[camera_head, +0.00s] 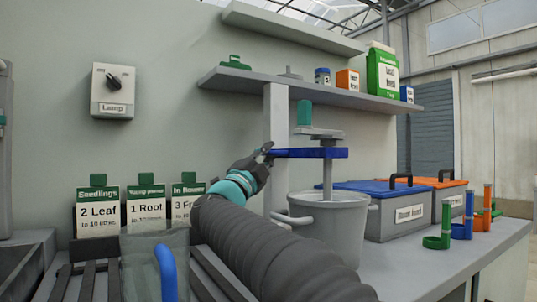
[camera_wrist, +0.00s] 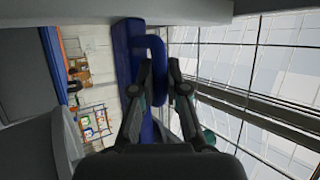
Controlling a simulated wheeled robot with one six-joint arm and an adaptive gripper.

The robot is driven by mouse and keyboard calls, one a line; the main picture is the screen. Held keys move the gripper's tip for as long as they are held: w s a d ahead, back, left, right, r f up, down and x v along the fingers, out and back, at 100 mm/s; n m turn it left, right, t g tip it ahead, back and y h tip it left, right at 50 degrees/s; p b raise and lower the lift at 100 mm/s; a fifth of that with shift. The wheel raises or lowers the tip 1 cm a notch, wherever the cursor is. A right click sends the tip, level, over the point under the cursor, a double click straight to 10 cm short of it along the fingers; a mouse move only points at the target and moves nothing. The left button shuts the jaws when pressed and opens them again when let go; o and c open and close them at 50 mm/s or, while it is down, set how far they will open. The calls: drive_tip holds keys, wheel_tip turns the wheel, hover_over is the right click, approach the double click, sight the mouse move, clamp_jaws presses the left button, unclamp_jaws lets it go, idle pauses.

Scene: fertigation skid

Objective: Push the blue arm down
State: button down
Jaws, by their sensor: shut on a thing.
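The blue arm (camera_head: 318,153) is a flat blue bar, roughly level, clamped to a grey upright post above a grey bucket (camera_head: 332,218). My gripper (camera_head: 266,150) is at its left end, shut on it. In the wrist view the blue arm (camera_wrist: 122,65) runs along the left of my fingers and has a rounded loop handle. The two fingertips of my gripper (camera_wrist: 160,68) stand on either side of that loop. The fingers partly hide the loop.
A blue-lidded grey box (camera_head: 400,215) stands right of the bucket, with an orange-lidded box (camera_head: 448,186) behind. Green, blue and orange stands (camera_head: 462,228) are near the bench's right edge. A shelf (camera_head: 310,90) with packages hangs above. Labelled cards (camera_head: 147,212) stand at left.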

drive_tip(key=c, duration=1.4)
unclamp_jaws()
drive_tip(key=shift+w+f, duration=0.1)
drive_tip(key=shift+f, duration=0.3)
drive_tip(key=shift+c, duration=0.2)
drive_tip(key=shift+r, duration=0.2)
drive_tip(key=shift+r, duration=5.05)
drive_tip(key=shift+f, duration=0.1)
